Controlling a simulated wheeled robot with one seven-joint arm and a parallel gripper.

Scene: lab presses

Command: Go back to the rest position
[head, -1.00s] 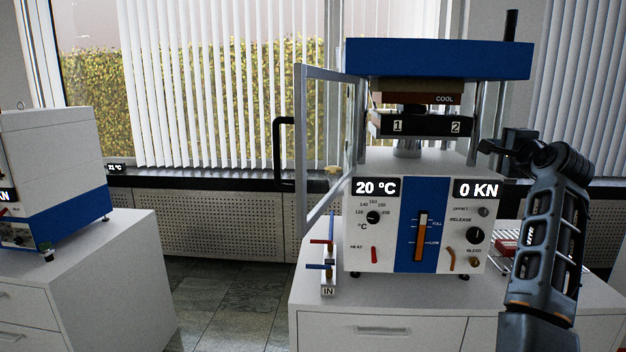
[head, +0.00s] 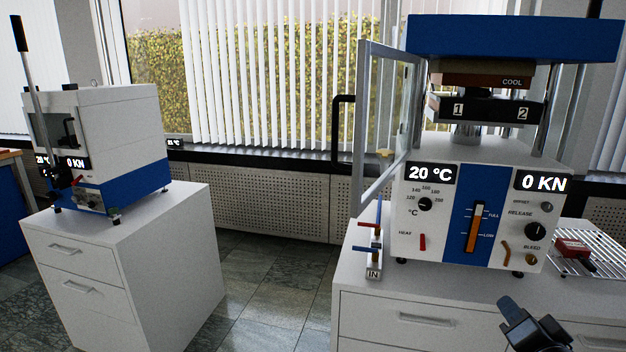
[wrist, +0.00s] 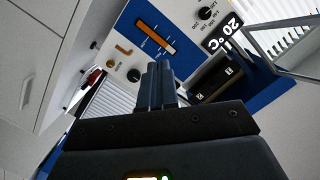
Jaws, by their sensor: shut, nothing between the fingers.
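My gripper (wrist: 157,82) is shut and empty in the wrist view, its dark fingers together. The press with the blue top and white front stands beyond it, tilted in that view. In the head view only part of my dark arm shows at the bottom right, below the large press (head: 475,215); the fingertips cannot be made out there. The press displays read 20 °C and 0 KN. Its framed glass door (head: 362,130) stands open to the left. Nothing is between the fingers.
A smaller press (head: 105,140) stands on a white cabinet (head: 125,265) at left. The large press stands on a white cabinet (head: 375,320). A wire rack (head: 598,262) with a red-handled tool (head: 573,248) lies to its right. Tiled floor (head: 270,280) is clear between the cabinets.

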